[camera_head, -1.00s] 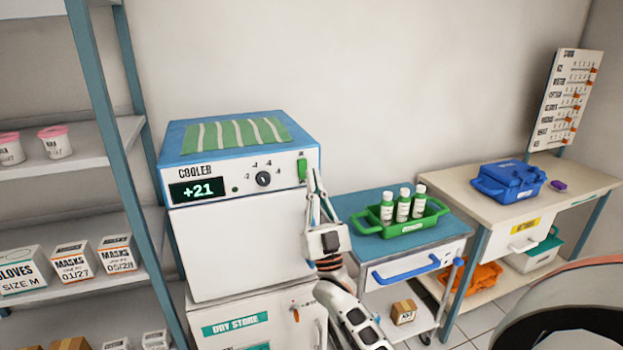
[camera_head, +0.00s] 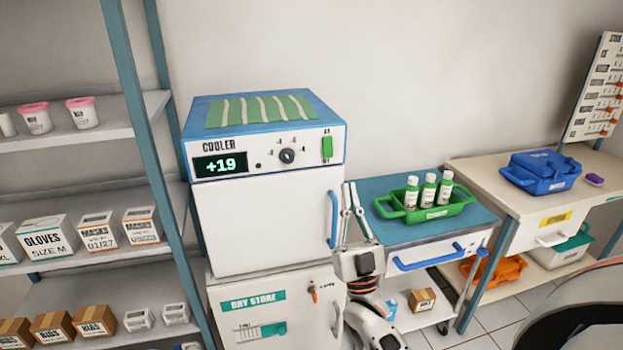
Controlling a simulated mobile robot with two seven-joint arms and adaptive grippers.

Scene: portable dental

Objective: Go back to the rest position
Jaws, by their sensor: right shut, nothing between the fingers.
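My right gripper (camera_head: 349,186) is shut and empty, fingers pointing up. In the picture it sits just right of the blue door handle (camera_head: 333,218) of the white cooler (camera_head: 263,226), below the green switch (camera_head: 327,148). I cannot tell whether it touches the cooler. The cooler's display (camera_head: 220,165) reads +19, with a dark dial (camera_head: 287,156) beside it. My left gripper is not in view.
A blue-topped cart (camera_head: 388,184) with a green bottle tray (camera_head: 460,206) stands close right of the gripper. A beige table (camera_head: 480,176) holds a blue box (camera_head: 540,172). Shelves with boxes (camera_head: 48,238) stand left. The wall above is clear.

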